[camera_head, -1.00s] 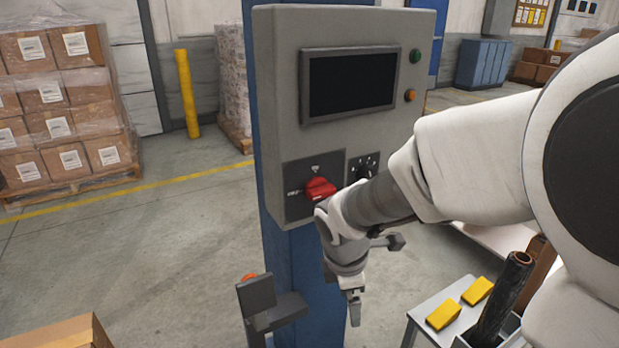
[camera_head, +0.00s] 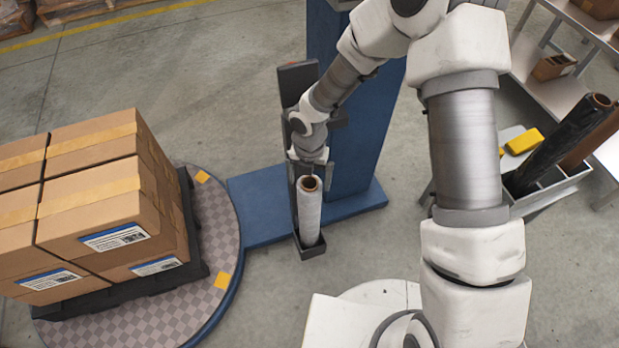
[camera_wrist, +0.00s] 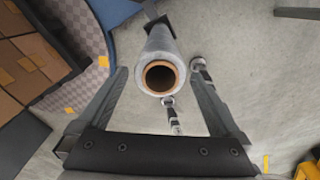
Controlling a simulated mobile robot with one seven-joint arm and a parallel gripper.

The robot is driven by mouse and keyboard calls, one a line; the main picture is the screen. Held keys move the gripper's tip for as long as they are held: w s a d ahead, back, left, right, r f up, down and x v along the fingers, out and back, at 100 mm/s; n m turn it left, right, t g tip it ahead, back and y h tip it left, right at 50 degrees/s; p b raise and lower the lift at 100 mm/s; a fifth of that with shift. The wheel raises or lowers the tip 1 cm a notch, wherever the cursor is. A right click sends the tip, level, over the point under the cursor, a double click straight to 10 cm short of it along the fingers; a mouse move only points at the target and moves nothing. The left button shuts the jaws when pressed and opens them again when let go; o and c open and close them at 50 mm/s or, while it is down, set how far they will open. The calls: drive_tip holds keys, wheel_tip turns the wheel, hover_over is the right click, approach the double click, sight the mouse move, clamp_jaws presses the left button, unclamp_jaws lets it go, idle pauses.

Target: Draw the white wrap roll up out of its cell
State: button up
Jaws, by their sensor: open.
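The white wrap roll (camera_head: 309,212) stands upright in a dark holder (camera_head: 312,250) beside the blue mast in the head view. Its brown core opening shows at the top. My gripper (camera_head: 309,168) is just above and behind the roll's top end. In the wrist view the roll (camera_wrist: 158,42) points its open core at the camera, between the two spread fingers of my gripper (camera_wrist: 160,75). The gripper is open, with gaps visible beside the roll. I cannot tell how far the fingertips reach down past its top.
The blue mast (camera_head: 362,130) rises close behind my gripper. Taped cartons (camera_head: 100,215) sit on a round turntable (camera_head: 222,215) at left. At right, a grey rack (camera_head: 560,188) holds a black roll (camera_head: 560,140), near a yellow block (camera_head: 524,141).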

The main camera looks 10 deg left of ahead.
wheel_tip(320, 180, down, 7)
drive_tip(key=shift+r+b, duration=0.1)
drive_tip(key=shift+b, duration=1.15)
drive_tip(key=shift+c, duration=0.2)
clamp_jaws()
drive_tip(key=shift+r+p, duration=5.7)
drive_tip(key=shift+r, duration=0.95)
drive_tip(key=shift+w, duration=0.1)
